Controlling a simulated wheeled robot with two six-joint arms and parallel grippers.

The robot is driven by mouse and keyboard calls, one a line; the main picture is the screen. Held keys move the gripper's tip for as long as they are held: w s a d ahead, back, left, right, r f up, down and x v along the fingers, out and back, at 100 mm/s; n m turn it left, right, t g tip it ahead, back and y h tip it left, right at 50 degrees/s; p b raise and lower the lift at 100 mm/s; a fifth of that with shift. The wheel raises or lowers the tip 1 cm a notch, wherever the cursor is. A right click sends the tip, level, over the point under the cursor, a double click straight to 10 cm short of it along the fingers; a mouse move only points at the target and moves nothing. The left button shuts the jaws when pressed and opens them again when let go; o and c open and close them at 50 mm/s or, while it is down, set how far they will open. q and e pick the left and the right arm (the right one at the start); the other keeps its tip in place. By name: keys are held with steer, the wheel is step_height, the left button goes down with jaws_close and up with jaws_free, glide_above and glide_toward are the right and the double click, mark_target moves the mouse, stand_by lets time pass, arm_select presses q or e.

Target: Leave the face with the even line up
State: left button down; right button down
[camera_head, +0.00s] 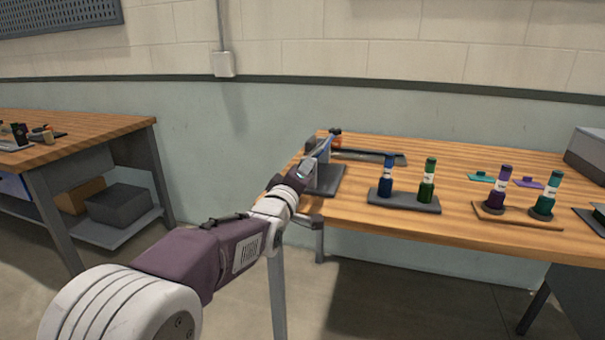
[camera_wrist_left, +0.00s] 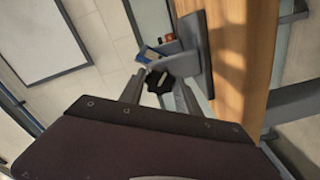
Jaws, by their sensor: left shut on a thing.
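My left gripper (camera_head: 322,148) reaches over the left end of the right-hand wooden table, at a grey stand (camera_head: 328,180). In the left wrist view the fingers (camera_wrist_left: 160,92) are shut on a black lobed knob (camera_wrist_left: 157,81). A small pale piece and a blue part (camera_wrist_left: 149,52) show just beyond the knob, beside grey plates of the stand (camera_wrist_left: 184,62). A small orange and dark piece (camera_head: 336,141) shows near the gripper in the head view. No line on any face can be made out. My right gripper is not in view.
A long dark tray (camera_head: 370,157) lies behind the stand. Blue and green bottles stand on a grey base (camera_head: 410,203); purple and teal bottles stand on a brown base (camera_head: 500,214). Teal (camera_head: 481,177) and purple (camera_head: 528,182) plates lie behind. Another wooden table (camera_head: 90,130) stands left.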

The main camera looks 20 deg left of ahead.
arm_select(q)
steer(key=n, duration=0.4)
steer(key=shift+n, duration=2.1)
steer(key=c, duration=0.9)
jaws_free()
steer(key=shift+o, duration=0.2)
steer(key=shift+s, duration=0.1)
steer(key=s+p, duration=0.2)
steer(key=s, duration=0.7)
steer(key=shift+a, duration=0.15)
